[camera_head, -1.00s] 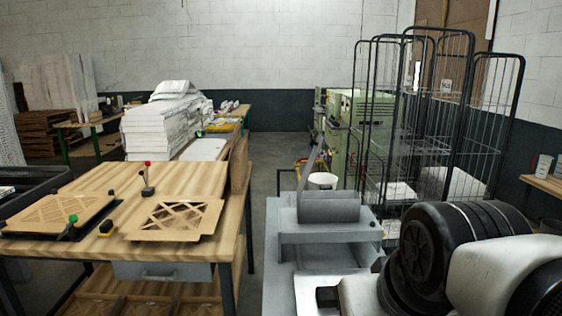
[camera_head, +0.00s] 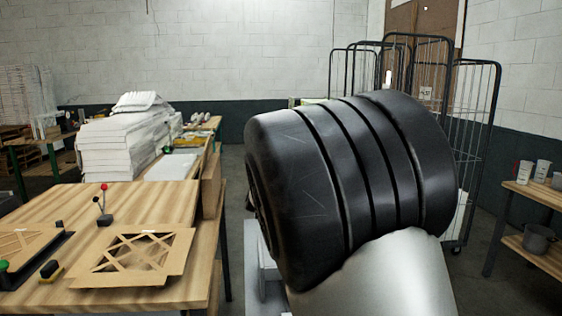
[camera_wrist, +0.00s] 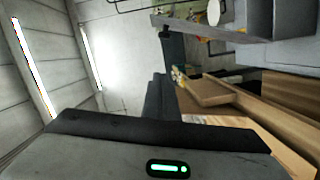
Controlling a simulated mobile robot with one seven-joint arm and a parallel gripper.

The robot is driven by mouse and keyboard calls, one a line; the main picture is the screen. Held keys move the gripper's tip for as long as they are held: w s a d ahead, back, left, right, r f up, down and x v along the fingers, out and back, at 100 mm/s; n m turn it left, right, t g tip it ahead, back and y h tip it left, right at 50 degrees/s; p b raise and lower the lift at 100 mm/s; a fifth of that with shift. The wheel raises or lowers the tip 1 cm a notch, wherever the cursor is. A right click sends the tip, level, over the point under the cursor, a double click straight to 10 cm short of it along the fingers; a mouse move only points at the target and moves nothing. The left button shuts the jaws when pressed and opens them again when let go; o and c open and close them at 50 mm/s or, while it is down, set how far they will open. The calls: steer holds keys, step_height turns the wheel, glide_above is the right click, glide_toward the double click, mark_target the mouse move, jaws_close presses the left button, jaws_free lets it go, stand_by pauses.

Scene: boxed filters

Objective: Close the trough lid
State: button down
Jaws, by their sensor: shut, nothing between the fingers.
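The grey trough unit is mostly hidden behind my arm in the head view; only a grey strip of its stand (camera_head: 252,272) shows. In the wrist view, which is turned on its side, a grey block (camera_wrist: 285,18) shows at the top right. A thin grey plate (camera_wrist: 195,27) sticks out from it, standing up in the room; it looks like the raised lid. My gripper (camera_wrist: 158,80) shows as dark fingers above its grey body in the wrist view. It is shut and empty, apart from the plate. In the head view the gripper cannot be made out.
A wooden table (camera_head: 150,200) with a lattice filter frame (camera_head: 135,257) stands at the left. White stacked filters (camera_head: 125,140) lie behind it. Wire cages (camera_head: 470,120) stand behind my arm. A shelf with cups (camera_head: 535,190) is at the right.

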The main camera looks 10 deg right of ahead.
steer(key=w+d+f, duration=0.2)
steer(key=w+d, duration=0.3)
steer(key=w, duration=0.4)
steer(key=shift+d, duration=0.25)
steer(key=shift+w+d, duration=0.1)
